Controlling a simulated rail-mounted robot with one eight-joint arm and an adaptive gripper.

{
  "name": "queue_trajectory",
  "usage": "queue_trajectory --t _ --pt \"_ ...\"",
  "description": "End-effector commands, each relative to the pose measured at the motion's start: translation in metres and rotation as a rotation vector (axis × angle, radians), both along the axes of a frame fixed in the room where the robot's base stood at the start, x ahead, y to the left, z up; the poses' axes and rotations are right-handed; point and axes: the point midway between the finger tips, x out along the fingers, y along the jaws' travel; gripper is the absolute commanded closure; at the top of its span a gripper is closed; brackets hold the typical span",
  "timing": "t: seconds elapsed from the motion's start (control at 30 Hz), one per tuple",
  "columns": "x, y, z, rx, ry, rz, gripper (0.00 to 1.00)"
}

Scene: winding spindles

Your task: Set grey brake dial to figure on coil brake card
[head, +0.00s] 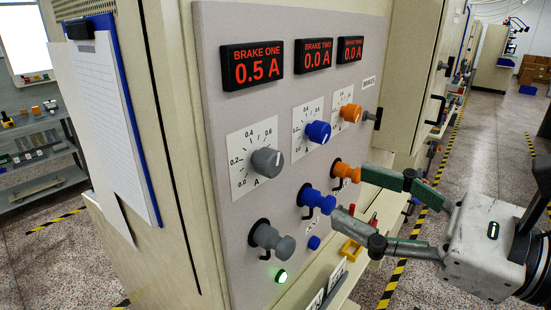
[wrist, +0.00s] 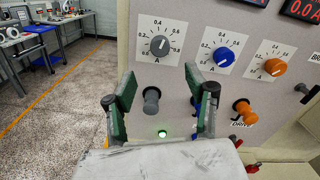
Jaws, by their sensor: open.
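The grey brake dial (head: 266,161) sits on a white scale plate at the left of the dial row, and its pointer leans to the upper right. The BRAKE ONE display (head: 252,65) above it reads 0.5 A. The dial also shows in the wrist view (wrist: 159,45), beyond and between my fingers. My gripper (head: 352,194) is open and empty, to the right of the grey dial and apart from it. Its spread fingers also show in the wrist view (wrist: 160,82). A clipboard (head: 105,120) with a lined sheet hangs at the left; its writing is unreadable. I cannot identify the coil brake card.
The blue dial (head: 319,131) and orange dial (head: 351,112) stand right of the grey one; their displays read 0.0 A. Below are protruding grey (head: 272,240), blue (head: 318,201) and orange (head: 346,171) knobs. A green lamp (head: 281,276) glows at the bottom.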

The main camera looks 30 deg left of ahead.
Motion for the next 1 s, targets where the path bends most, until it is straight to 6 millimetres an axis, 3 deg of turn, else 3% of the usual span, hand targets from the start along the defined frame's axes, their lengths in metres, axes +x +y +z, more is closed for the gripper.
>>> queue_trajectory --t 1.0 --pt "0.021 0.103 0.000 -0.003 -0.002 0.002 0.50"
